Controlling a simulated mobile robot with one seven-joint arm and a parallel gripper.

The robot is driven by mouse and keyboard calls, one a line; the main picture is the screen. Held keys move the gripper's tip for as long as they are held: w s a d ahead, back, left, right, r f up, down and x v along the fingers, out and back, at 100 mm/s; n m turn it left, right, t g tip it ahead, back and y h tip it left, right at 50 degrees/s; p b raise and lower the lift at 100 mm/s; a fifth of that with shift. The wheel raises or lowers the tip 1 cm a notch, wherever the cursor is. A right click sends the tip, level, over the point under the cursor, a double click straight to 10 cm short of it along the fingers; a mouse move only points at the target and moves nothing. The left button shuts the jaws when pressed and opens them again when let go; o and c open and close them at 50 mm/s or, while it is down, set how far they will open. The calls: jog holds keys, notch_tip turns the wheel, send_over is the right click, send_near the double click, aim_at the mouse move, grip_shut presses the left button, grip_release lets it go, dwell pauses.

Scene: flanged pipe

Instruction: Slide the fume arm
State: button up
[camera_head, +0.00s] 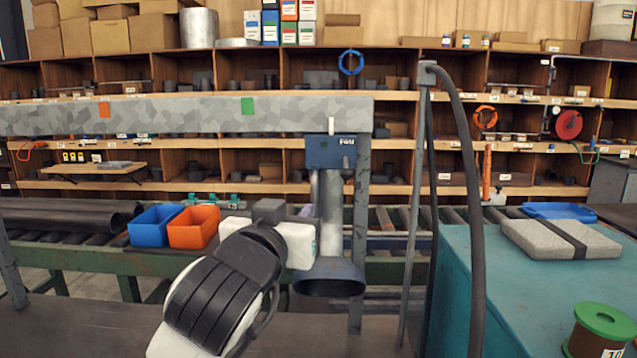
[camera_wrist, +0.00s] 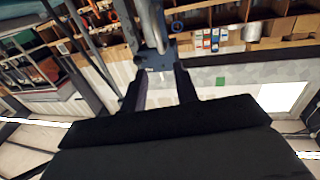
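The fume arm hangs from a long grey beam (camera_head: 180,115). It has a blue carriage (camera_head: 331,152), a grey vertical duct (camera_head: 331,210) and a dark flared hood (camera_head: 330,278) at the bottom. The beam carries an orange mark (camera_head: 104,110) at left and a green mark (camera_head: 247,105); the carriage is right of both. My gripper (camera_wrist: 158,74) is open in the wrist view, its two dark fingers apart with the beam showing between them. The carriage (camera_wrist: 155,60) and duct (camera_wrist: 150,22) appear at and beyond the fingertips. Contact cannot be told. My wrist hides the fingers in the head view.
A blue bin (camera_head: 156,226) and an orange bin (camera_head: 193,227) stand on the roller conveyor left of my arm. A grey post with a dark hose (camera_head: 468,170) stands right of the duct. A teal bench (camera_head: 510,290) fills the right. Shelving lines the back.

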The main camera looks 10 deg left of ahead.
aim_at(313, 188)
jog(key=w+p, duration=0.4)
jog(key=w, duration=0.9)
jog(key=shift+w, duration=0.2)
grip_shut()
